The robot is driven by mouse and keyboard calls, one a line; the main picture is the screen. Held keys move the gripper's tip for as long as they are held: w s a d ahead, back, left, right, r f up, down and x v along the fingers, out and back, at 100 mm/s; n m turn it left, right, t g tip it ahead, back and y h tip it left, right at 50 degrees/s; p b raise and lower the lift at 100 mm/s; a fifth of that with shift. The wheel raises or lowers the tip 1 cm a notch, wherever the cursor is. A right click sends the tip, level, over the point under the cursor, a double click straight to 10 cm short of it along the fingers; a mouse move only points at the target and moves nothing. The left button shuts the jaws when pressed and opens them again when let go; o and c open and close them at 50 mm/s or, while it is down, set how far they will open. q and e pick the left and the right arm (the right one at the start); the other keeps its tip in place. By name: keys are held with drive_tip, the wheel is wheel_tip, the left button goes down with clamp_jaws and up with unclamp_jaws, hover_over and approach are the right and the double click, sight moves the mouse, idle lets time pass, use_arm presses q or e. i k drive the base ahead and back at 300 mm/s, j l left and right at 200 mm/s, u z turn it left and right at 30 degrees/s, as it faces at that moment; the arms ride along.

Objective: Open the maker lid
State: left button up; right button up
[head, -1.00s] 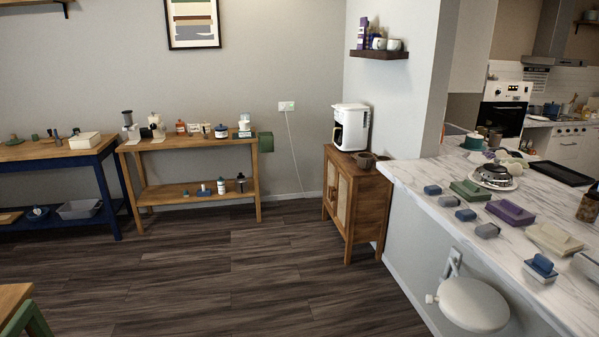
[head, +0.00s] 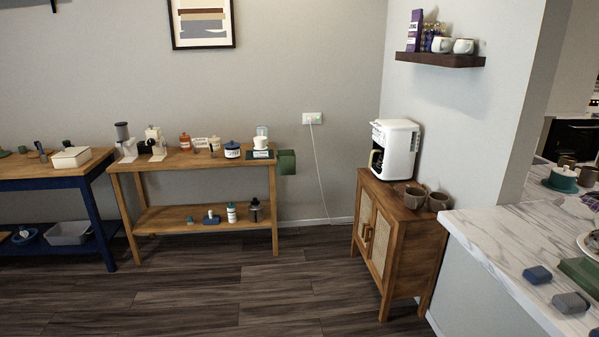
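The white coffee maker (head: 401,148) stands upright on top of the wooden cane cabinet (head: 394,232), near its back end by the wall. Its lid (head: 396,124) at the top looks shut, though it is small in the picture. Neither of my grippers is in the head view.
Brown cups (head: 413,196) stand on the cabinet in front of the maker. A dark wall shelf (head: 440,59) hangs above. A marble counter (head: 494,247) juts in at the right. A wooden side table (head: 198,160) stands left. The dark floor (head: 285,295) before the cabinet is clear.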

sight(391, 124)
drive_tip(key=i+z, duration=0.15)
drive_tip(key=i, duration=0.4)
drive_tip(key=i+j+z, duration=0.15)
drive_tip(key=i, duration=0.4)
drive_tip(key=i+z, duration=0.15)
drive_tip(key=i, duration=0.45)
drive_tip(key=j, duration=0.05)
